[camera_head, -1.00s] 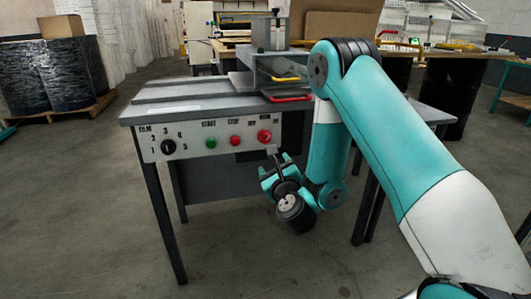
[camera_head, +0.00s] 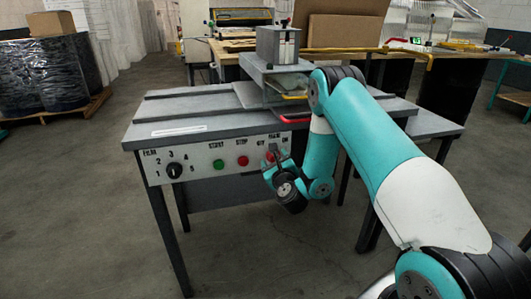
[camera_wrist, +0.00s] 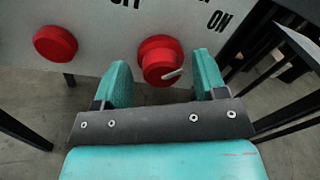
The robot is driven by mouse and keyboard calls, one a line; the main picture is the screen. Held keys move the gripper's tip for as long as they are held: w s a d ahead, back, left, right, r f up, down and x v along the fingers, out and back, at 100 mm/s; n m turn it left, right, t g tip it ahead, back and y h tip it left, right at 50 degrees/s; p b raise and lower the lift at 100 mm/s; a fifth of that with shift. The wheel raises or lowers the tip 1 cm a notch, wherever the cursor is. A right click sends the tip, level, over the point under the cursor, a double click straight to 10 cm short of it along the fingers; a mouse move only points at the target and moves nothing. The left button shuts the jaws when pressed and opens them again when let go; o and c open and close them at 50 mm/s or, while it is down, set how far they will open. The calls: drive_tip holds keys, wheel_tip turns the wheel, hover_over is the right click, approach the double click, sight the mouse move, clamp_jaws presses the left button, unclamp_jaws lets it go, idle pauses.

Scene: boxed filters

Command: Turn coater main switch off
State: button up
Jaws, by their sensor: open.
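The coater (camera_head: 190,122) is a grey table-like machine with a white front control panel (camera_head: 200,171). Its main switch is a red rotary knob with a white pointer mark, at the panel's right end; it shows in the wrist view (camera_wrist: 156,52) between the OFF and ON labels. The white mark points to the right, on the ON label's side. My gripper (camera_wrist: 162,70) is open, with one teal finger on each side of the knob. I cannot tell whether the fingers touch it. In the head view my gripper (camera_head: 272,168) is at the panel's right end and partly covers the switch.
A red button (camera_wrist: 55,43) is left of the knob in the wrist view. The panel also has a green button (camera_head: 218,164) and a black selector dial (camera_head: 174,170). Dark table legs stand below. Wrapped drums (camera_head: 42,85) stand on a pallet at the far left.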

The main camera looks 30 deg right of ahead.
drive_tip(key=shift+w+d, duration=0.15)
drive_tip(key=shift+w, duration=0.1)
drive_tip(key=c, duration=0.7)
drive_tip(key=shift+c, duration=0.2)
